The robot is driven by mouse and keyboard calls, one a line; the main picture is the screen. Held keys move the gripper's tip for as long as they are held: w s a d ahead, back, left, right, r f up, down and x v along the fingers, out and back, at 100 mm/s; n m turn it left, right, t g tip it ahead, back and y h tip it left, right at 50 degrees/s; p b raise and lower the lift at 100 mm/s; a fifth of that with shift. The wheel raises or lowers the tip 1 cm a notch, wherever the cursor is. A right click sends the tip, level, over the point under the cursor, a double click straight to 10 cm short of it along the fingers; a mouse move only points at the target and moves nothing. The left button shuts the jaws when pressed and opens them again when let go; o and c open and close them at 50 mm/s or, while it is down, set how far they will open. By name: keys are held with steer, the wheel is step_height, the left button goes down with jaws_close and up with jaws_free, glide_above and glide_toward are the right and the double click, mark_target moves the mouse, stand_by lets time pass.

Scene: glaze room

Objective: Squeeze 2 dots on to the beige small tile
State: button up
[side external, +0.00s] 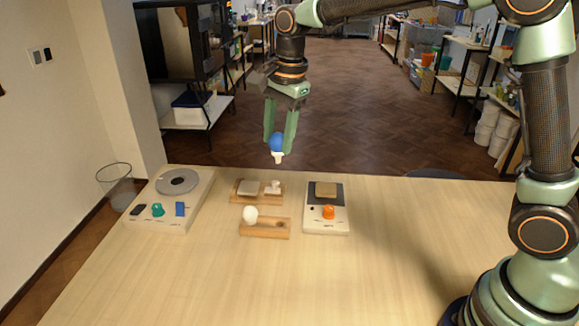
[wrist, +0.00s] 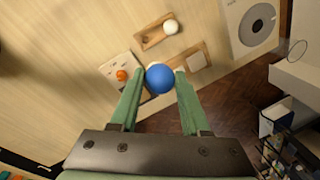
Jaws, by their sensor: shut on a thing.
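My gripper (side external: 278,138) is shut on a blue squeeze bulb (side external: 277,142) with a white tip pointing down. It holds the bulb well above the table, over its far edge. In the wrist view the blue bulb (wrist: 160,78) sits between the green fingers and hides part of the scene. A tan-beige tile (side external: 326,189) lies on the dark pad of a white device (side external: 311,226). A paler grey-beige tile (side external: 248,187) lies on the back wooden board (side external: 257,200); it also shows in the wrist view (wrist: 196,60). I cannot tell which is the small one.
A white bulb (side external: 250,215) stands in the front wooden holder (side external: 265,233), whose right hole is empty. A small white piece (side external: 273,187) is on the back board. An orange knob (side external: 329,212) is on the device. A turntable unit (side external: 177,181) stands left. The front table is clear.

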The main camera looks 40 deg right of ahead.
steer(key=shift+h, duration=0.4)
steer(key=shift+w+d+f, duration=0.25)
steer(key=shift+d+f, duration=2.15)
steer(key=shift+d, duration=0.6)
steer(key=shift+w+d+f, duration=0.25)
steer(key=shift+d+f, duration=2.1)
steer(key=shift+d, duration=0.7)
steer(key=shift+w+d+f, duration=0.25)
steer(key=shift+d+f, duration=2.15)
steer(key=shift+d, duration=0.6)
steer(key=shift+a+f, duration=0.1)
steer(key=shift+f, duration=0.05)
steer(key=shift+a+f, duration=0.1)
steer(key=shift+f, duration=0.1)
steer(key=shift+f, duration=0.15)
jaws_close()
